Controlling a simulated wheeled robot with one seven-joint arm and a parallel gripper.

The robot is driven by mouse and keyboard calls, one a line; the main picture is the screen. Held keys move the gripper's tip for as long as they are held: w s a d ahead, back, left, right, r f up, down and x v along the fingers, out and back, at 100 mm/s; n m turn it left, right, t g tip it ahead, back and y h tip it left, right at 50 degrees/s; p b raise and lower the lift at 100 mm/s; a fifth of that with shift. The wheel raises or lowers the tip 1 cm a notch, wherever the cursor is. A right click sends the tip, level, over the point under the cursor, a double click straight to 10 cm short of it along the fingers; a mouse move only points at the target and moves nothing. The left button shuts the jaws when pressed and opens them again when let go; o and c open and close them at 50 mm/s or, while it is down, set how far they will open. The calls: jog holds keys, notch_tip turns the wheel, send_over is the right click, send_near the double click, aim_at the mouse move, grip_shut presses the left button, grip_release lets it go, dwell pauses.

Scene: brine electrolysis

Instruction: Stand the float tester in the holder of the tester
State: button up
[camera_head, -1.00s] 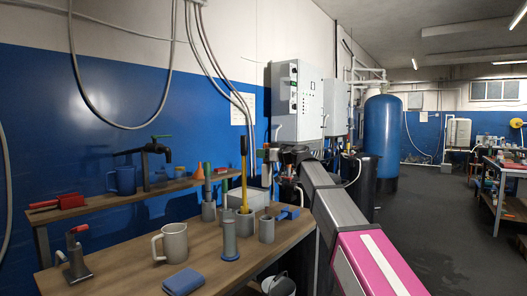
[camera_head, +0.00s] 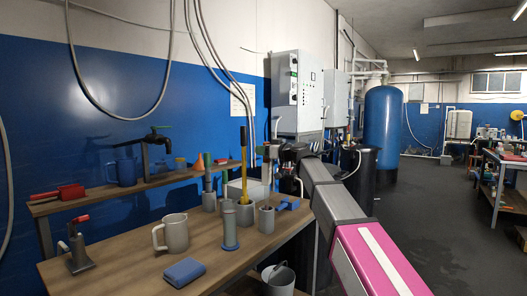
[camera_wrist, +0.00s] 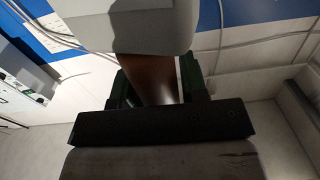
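My gripper (camera_head: 270,152) is at the back right of the near bench. In the wrist view its dark green fingers (camera_wrist: 158,88) close on both sides of a brown rod, seemingly the float tester (camera_wrist: 150,78); a wide grey part of it shows beyond the fingers. In the head view the float tester (camera_head: 267,172) is slim and roughly upright. Below it stands a small grey open cup (camera_head: 266,221), likely the holder of the tester. I cannot tell whether the tester's lower end is inside the cup or just above it.
A grey cylinder (camera_head: 230,232), a yellow-handled tool in a grey pot (camera_head: 244,212), and a green-topped stick in another pot (camera_head: 209,201) stand close left. A blue item (camera_head: 290,203) lies right. A mug (camera_head: 172,234) and blue block (camera_head: 184,271) are farther left.

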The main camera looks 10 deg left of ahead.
jog(key=shift+o, duration=1.3)
jog(key=v, duration=1)
jog(key=shift+d, duration=0.4)
jog(key=shift+f, duration=0.1)
